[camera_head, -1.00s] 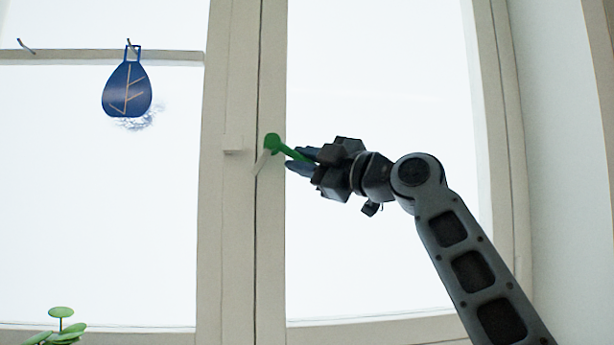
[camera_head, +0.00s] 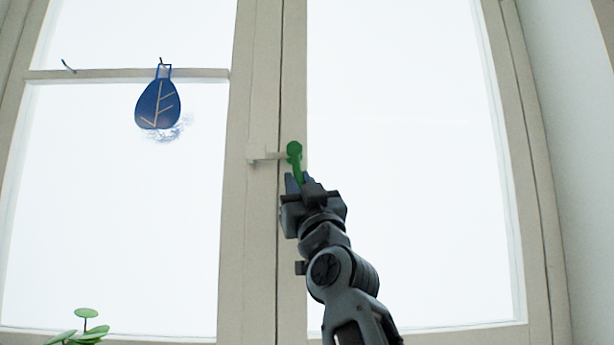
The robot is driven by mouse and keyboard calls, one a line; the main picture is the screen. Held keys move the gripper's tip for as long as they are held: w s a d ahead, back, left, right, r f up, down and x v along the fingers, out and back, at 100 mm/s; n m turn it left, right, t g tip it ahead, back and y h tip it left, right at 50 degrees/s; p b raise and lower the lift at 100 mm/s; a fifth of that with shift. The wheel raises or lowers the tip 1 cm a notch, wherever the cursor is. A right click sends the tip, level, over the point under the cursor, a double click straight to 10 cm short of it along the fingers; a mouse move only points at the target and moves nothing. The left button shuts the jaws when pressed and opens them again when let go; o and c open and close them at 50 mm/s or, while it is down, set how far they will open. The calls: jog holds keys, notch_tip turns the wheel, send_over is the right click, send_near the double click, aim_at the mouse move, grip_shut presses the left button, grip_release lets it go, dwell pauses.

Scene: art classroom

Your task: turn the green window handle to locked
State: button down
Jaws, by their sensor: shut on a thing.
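The green window handle (camera_head: 295,152) sits on the frame post between the two window panes. Its round hub is at the top and its lever points nearly straight down. A pale latch tongue (camera_head: 270,156) reaches left from behind the hub to a small pale catch (camera_head: 252,154) on the left sash, and appears to meet it. My gripper (camera_head: 298,181) is below the hub, shut on the lower part of the lever. The fingers hide the lever's end.
A blue leaf-shaped ornament (camera_head: 158,103) hangs from a hook on the left window's crossbar. Another hook (camera_head: 68,66) is further left. A green plant (camera_head: 85,330) stands at the lower left.

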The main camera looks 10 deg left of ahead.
jog(key=shift+s+a+m+t+h+p, duration=0.1)
jog(key=shift+a+m+t+h+p, duration=0.15)
jog(key=shift+m+t+h+p, duration=0.45)
jog(key=shift+a+m+t+h+p, duration=0.1)
jog(key=shift+a+m+t+h, duration=0.25)
jog(key=shift+m+h, duration=0.6)
jog(key=shift+d+m, duration=0.1)
jog(key=shift+m, duration=0.25)
jog(key=c, duration=1.1)
grip_release()
jog(key=shift+f, duration=0.1)
jog(key=v, duration=0.7)
jog(key=shift+s+f, duration=0.25)
jog(key=shift+f, duration=0.1)
jog(key=shift+s+d, duration=0.1)
